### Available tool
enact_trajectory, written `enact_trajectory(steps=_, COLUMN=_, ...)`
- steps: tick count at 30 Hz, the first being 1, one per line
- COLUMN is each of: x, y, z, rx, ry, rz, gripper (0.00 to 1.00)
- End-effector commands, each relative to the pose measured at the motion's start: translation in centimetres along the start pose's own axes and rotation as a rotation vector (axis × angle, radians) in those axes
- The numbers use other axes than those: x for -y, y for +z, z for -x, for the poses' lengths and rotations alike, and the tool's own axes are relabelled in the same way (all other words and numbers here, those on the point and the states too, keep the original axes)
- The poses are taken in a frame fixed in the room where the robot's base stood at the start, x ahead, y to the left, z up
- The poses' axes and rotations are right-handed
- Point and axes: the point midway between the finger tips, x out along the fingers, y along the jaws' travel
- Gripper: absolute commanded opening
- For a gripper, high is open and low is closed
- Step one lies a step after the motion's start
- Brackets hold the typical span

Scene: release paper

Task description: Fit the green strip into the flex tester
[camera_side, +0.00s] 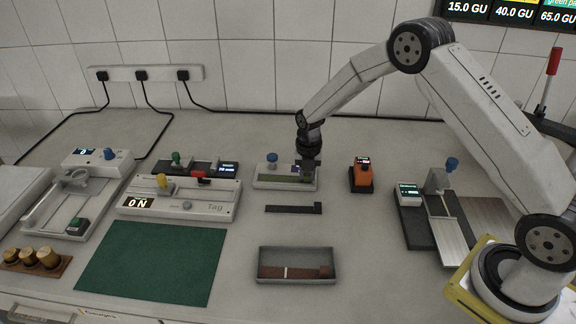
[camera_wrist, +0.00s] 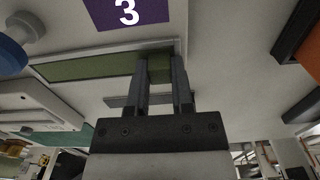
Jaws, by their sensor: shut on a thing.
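The green strip (camera_side: 280,179) lies lengthwise along the front of a white device (camera_side: 262,185) with a blue knob, near the middle of the bench. In the wrist view the strip (camera_wrist: 90,66) runs left from my fingers inside a pale-edged recess. My gripper (camera_wrist: 160,66) is shut on the strip's right end, pointing down; in the side view my gripper (camera_side: 308,177) is at the device's right end. The fingers hide part of the strip. I cannot tell whether the strip is fully seated. No readable label tells which device is the flex tester.
The blue knob (camera_side: 272,158) and a purple plate marked 3 (camera_wrist: 127,12) stand close behind the strip. An orange unit (camera_side: 361,176) is to the right. A dark bar (camera_side: 293,209) and a grey tray (camera_side: 297,251) lie in front. A green mat (camera_side: 150,262) is front left.

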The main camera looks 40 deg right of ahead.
Motion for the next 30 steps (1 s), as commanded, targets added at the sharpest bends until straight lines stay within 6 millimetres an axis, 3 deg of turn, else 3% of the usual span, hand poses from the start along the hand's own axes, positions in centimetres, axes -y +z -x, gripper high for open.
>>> enact_trajectory(steps=1, x=0.0, y=0.0, z=0.0, rx=0.000, ry=0.000, rz=0.000, gripper=0.38)
enact_trajectory(steps=3, x=0.0, y=0.0, z=0.0, rx=0.000, ry=0.000, rz=0.000, gripper=0.60)
enact_trajectory(steps=4, x=0.0, y=0.0, z=0.0, rx=0.000, ry=0.000, rz=0.000, gripper=0.63)
enact_trajectory(steps=19, x=0.0, y=0.0, z=0.6, rx=0.000, ry=0.000, rz=0.000, gripper=0.63)
enact_trajectory(steps=30, x=0.0, y=0.1, z=5.1, rx=0.003, ry=0.002, rz=0.000, gripper=0.63)
